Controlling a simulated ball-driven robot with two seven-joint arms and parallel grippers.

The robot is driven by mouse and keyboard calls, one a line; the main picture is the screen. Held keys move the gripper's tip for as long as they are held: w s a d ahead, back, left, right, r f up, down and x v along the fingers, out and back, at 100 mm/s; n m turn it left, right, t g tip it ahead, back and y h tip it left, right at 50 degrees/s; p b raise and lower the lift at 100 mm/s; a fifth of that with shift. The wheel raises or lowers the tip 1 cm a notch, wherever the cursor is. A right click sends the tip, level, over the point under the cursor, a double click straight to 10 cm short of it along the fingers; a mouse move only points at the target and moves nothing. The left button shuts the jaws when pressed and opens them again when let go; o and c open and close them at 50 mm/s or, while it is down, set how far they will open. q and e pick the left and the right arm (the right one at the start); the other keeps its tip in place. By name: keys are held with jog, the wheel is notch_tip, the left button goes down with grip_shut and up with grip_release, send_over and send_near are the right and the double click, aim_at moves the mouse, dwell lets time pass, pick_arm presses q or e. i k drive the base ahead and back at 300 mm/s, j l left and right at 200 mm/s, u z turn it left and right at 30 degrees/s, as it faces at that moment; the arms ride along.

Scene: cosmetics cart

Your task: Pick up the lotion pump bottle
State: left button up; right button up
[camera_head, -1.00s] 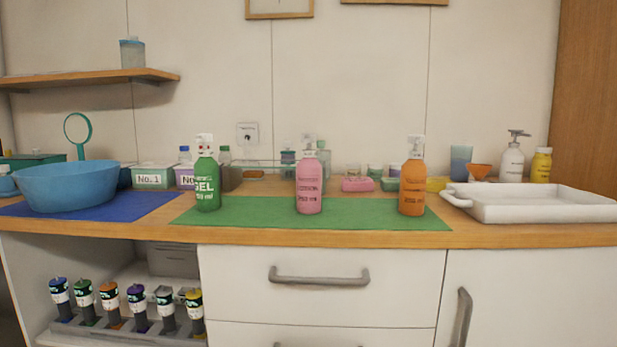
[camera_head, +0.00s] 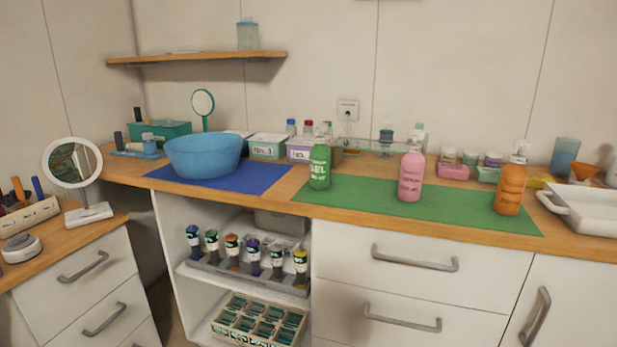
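A pink pump bottle (camera_head: 411,176), with lettering that appears to read as lotion, stands upright on the green mat (camera_head: 455,204) on the wooden counter. A green bottle marked GEL (camera_head: 320,166) stands at the mat's left end. An orange pump bottle (camera_head: 510,189) stands at its right end. The three bottles are apart from each other. Neither of my grippers shows in the head view.
A blue bowl (camera_head: 204,157) sits on a blue mat (camera_head: 262,182) to the left. A white tray (camera_head: 587,208) is at the right. Boxes and jars line the back. A lower side cabinet with a round mirror (camera_head: 71,164) stands at the left.

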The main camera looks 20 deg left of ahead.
aim_at(411, 167)
jog(key=i, duration=1.05)
